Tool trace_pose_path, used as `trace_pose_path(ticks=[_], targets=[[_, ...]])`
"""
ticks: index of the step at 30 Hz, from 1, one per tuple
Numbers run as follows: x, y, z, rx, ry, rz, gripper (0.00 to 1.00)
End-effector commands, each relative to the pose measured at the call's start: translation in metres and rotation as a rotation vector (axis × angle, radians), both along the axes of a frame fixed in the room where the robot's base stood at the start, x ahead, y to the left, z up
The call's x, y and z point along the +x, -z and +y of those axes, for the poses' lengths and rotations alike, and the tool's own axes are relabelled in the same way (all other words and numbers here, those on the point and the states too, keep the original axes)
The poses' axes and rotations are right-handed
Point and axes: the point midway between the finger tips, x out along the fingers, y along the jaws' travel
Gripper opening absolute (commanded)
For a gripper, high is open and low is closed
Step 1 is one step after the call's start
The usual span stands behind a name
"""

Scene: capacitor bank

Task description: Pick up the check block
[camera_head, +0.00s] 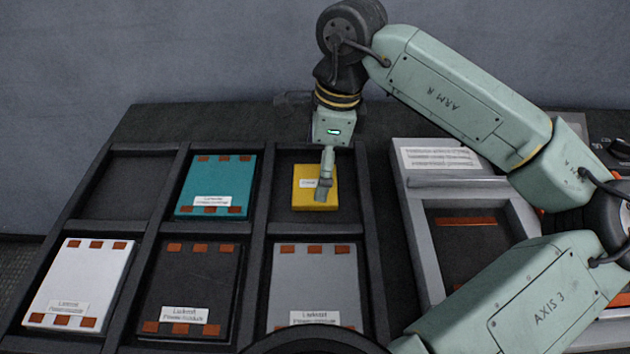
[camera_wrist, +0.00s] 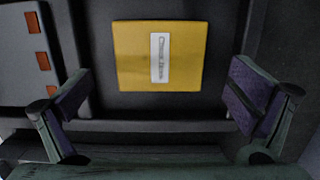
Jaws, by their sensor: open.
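The check block is a yellow square block with a white label (camera_head: 304,199). It lies flat in the back right compartment of the dark tray (camera_head: 259,205) in the head view. In the wrist view the yellow block (camera_wrist: 188,56) lies ahead of the fingers, its label upright in the middle. My gripper (camera_head: 326,190) points down over the block in the head view and hides part of it. In the wrist view my gripper (camera_wrist: 157,103) is open, with one finger on each side and nothing between the pads. I cannot tell the exact height above the block.
A teal module (camera_head: 216,185) sits in the back middle compartment. White (camera_head: 82,280), black (camera_head: 195,285) and grey (camera_head: 312,280) modules fill the front row. The back left compartment (camera_head: 123,188) is empty. A grey-framed fixture (camera_head: 425,240) stands right of the tray.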

Motion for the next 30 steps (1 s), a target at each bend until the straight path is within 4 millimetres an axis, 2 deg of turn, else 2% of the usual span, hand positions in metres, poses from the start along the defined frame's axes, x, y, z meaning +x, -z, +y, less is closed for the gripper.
trace_pose_path(ticks=[6, 14, 30], targets=[[-0.001, 0.027, 0.005, 0.001, -0.001, 0.003, 1.0], [-0.001, 0.033, 0.006, 0.0, -0.001, 0.0, 1.0], [-0.001, 0.032, 0.006, 0.0, 0.0, 0.001, 0.65]])
